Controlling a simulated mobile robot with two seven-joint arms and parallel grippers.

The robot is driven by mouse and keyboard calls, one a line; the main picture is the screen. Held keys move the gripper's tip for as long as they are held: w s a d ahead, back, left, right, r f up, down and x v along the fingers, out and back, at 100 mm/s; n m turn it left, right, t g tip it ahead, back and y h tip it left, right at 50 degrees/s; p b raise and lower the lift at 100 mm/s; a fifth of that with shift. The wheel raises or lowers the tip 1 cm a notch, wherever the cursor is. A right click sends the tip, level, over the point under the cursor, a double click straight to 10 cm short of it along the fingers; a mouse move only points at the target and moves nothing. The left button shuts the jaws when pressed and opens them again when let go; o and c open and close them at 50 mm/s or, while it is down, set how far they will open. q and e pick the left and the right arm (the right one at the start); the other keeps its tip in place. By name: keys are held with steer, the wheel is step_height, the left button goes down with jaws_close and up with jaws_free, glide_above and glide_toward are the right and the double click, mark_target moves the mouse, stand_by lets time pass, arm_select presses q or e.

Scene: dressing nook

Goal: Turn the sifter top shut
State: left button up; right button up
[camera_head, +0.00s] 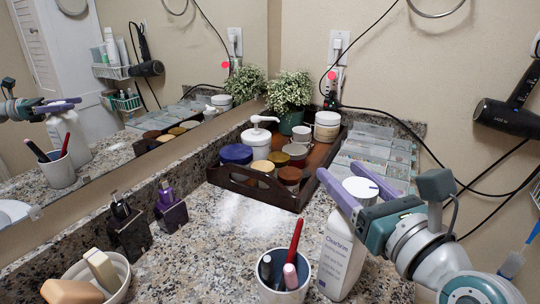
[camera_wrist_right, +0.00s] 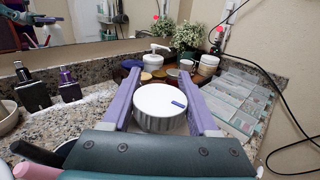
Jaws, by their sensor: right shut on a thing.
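The white bottle (camera_head: 342,258) with blue lettering stands upright on the granite counter. Its round white sifter top (camera_head: 360,189) also shows in the right wrist view (camera_wrist_right: 160,108), with a ribbed side and a short blue mark at the right of its face. My right gripper (camera_head: 337,168) is shut on the top, with one purple finger along each side. In the right wrist view the fingers (camera_wrist_right: 160,74) reach past the top. Sifter holes cannot be made out. My left gripper is not in view.
A cup (camera_head: 285,281) with pens stands close left of the bottle. White powder (camera_head: 250,216) lies on the counter. Behind are a wooden tray (camera_head: 262,187) of jars and a clear organiser (camera_head: 375,150). A bowl (camera_head: 112,277) stands front left. A mirror runs along the left.

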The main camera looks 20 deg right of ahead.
steer(key=shift+d+m+h+p, duration=0.1)
steer(key=shift+m+h+p, duration=0.3)
steer(key=shift+m+h, duration=0.4)
steer(key=shift+d+m+g+h, duration=0.15)
steer(key=shift+m+g+h, duration=0.25)
steer(key=shift+h, duration=0.8)
steer(key=m+h, duration=0.2)
steer(key=shift+s+d+g+h, duration=0.1)
steer(key=shift+d+g+h, duration=0.2)
steer(key=shift+g, duration=0.1)
steer(key=shift+s+d+m+g+h, duration=0.1)
steer(key=shift+m+g+h, duration=0.35)
steer(key=shift+h, duration=0.25)
steer(key=shift+m+h, duration=0.25)
steer(key=shift+h, duration=0.05)
steer(key=o, duration=1.4)
steer(key=shift+s, duration=0.1)
